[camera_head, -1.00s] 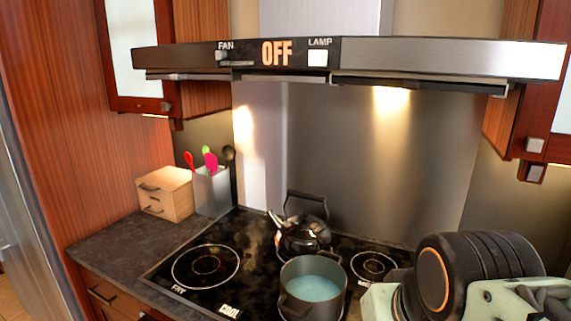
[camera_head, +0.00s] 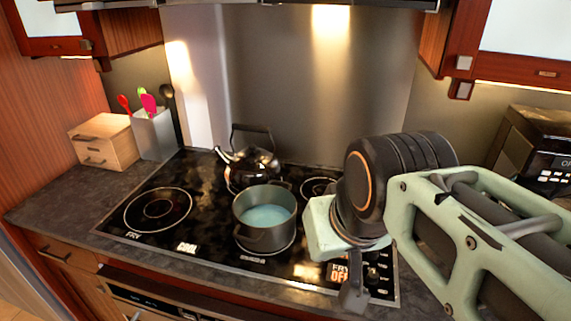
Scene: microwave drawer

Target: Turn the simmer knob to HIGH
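A control panel (camera_head: 383,279) with small dark knobs (camera_head: 373,273) sits at the stove's front right, partly hidden by my arm. Orange "FRY OFF" lettering (camera_head: 339,272) shows beside the knobs. I cannot pick out which knob is the simmer one. My gripper (camera_head: 353,296) points down in front of the panel, near the lettering. Only a small dark part of it shows below my pale green wrist, and I cannot tell whether its fingers are open or touch anything.
A dark pot (camera_head: 264,236) of pale blue liquid stands on the cooktop (camera_head: 200,220), left of my wrist. A black kettle (camera_head: 250,167) stands behind it. A utensil holder (camera_head: 154,135) and a wooden box (camera_head: 101,143) are at the left. The front-left burner (camera_head: 158,210) is bare.

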